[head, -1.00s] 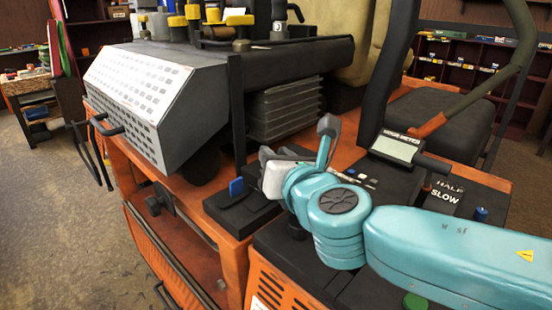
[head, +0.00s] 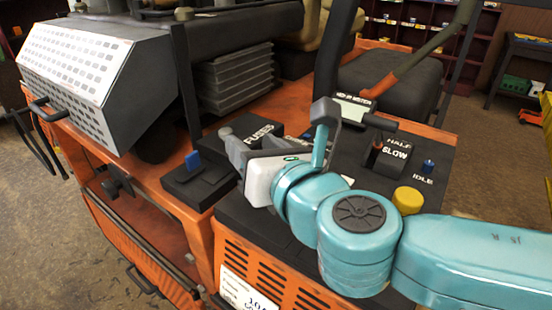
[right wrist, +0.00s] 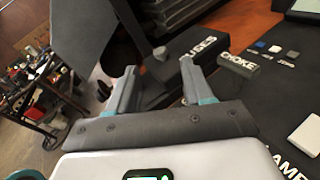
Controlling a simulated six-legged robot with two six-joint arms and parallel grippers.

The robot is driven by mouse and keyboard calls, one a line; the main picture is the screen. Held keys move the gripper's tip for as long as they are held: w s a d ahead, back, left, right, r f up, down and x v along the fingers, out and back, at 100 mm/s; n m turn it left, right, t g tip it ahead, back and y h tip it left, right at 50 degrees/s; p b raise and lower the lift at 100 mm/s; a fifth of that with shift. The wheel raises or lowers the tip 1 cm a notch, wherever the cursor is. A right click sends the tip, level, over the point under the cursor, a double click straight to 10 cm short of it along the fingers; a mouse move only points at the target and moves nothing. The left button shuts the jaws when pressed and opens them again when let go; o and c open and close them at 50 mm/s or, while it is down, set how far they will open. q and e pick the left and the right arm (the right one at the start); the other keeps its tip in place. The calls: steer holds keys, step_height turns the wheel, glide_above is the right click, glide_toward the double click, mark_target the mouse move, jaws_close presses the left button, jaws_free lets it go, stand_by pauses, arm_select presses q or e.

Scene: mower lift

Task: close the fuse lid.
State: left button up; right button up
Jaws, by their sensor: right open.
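The black panel marked FUSES (head: 258,131), which I take for the fuse lid, sits on the orange machine behind my right gripper (head: 277,133). Its lower part is hidden by the gripper, and I cannot tell how far the lid is tilted. In the right wrist view the FUSES panel (right wrist: 203,46) lies beyond the fingertips, up and right of centre. The right gripper (right wrist: 158,82) is open with nothing between its fingers. I see no clear contact with the lid. My left gripper is out of view.
A black block with a blue switch (head: 192,161) stands left of the gripper. A CHOKE block (right wrist: 238,64) and several small coloured pieces (right wrist: 275,49) lie to the right. A display (head: 352,109), SLOW lever (head: 384,152) and yellow knob (head: 407,200) are close by.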

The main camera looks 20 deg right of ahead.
steer(key=s, duration=0.4)
steer(key=s+r+p, duration=0.1)
steer(key=s, duration=0.1)
steer(key=shift+s+d, duration=0.1)
steer(key=shift+d, duration=0.15)
steer(key=shift+s+d+f, duration=0.1)
steer(key=shift+s, duration=0.2)
